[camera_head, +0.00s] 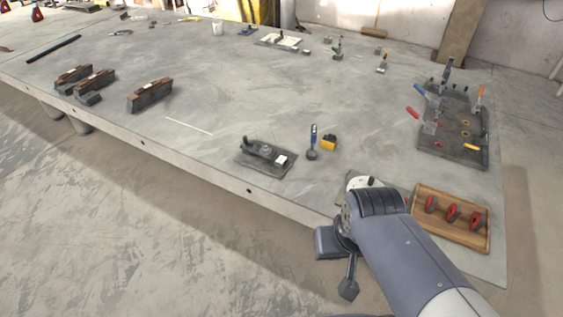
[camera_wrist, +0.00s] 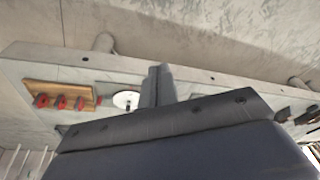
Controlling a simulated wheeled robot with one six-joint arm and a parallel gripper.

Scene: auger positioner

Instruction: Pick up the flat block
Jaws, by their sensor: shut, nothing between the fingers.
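I cannot tell for certain which thing is the flat block. A small white block (camera_head: 281,160) lies on a dark fixture plate (camera_head: 255,165) near the table's front edge, in the head view. My gripper (camera_head: 348,290) is shut and empty, hanging off the front edge at the lower right, well apart from these blocks. In the wrist view its fingers (camera_wrist: 157,86) show as one narrow dark shape.
A wooden tray (camera_head: 419,208) with red parts and a white round piece (camera_head: 359,182), partly hidden by my arm, lie near my gripper. A plate with clamps (camera_head: 440,148) stands at the right. Dark blocks (camera_head: 150,95) are at the left. The table's middle (camera_head: 235,85) is clear.

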